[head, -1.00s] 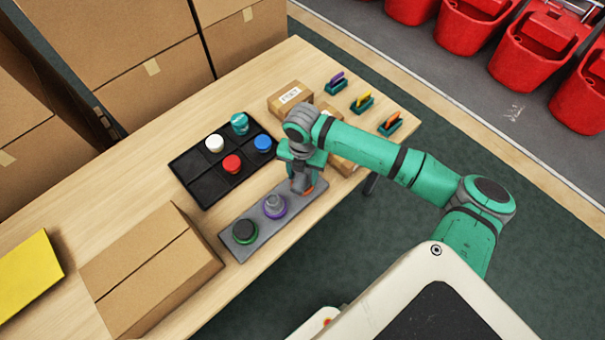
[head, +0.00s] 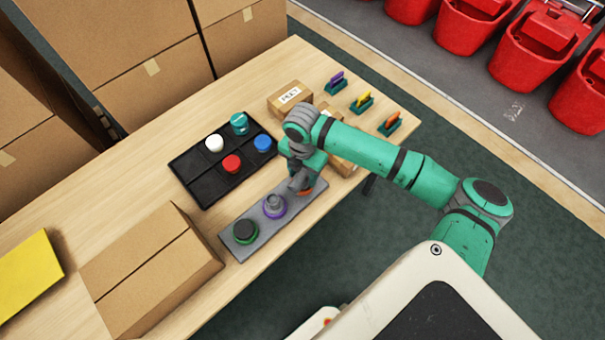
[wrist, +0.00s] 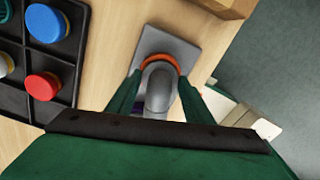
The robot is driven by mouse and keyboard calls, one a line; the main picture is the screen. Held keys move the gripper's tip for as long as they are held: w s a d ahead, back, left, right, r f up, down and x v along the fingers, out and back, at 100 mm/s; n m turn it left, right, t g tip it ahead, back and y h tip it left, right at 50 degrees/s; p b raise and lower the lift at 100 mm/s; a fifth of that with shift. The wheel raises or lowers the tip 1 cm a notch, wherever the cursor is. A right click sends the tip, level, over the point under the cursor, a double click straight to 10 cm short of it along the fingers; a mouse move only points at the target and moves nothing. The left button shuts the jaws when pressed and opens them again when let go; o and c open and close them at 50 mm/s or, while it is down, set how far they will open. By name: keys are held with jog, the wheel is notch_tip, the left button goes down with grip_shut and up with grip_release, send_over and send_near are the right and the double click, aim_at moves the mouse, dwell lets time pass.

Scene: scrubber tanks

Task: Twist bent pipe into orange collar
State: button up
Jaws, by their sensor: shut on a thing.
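The grey bent pipe (wrist: 158,88) shows between my fingers in the wrist view. My gripper (wrist: 158,90) is shut on it. The orange collar (wrist: 165,58) shows as an arc around the pipe's far side, on the grey plate (head: 262,232). The pipe's lower end is at the collar; I cannot tell how deep it sits. In the head view my gripper (head: 303,184) is over the right end of the plate and hides most of the pipe, with a bit of orange collar below it. The plate also holds a purple-ringed grey piece (head: 274,205) and a green-ringed dark piece (head: 244,231).
A black tray (head: 203,188) with white, red, blue and teal caps lies left of my gripper. Small boxes (head: 290,97) and coloured-handled pieces (head: 362,103) stand behind it. A large carton (head: 150,270) is at the table's front left.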

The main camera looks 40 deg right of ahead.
jog(key=shift+m, duration=0.7)
jog(key=shift+m, duration=0.8)
jog(key=shift+f, duration=0.45)
jog(key=shift+c, duration=0.5)
jog(key=o, duration=2.1)
jog(key=shift+r, duration=0.1)
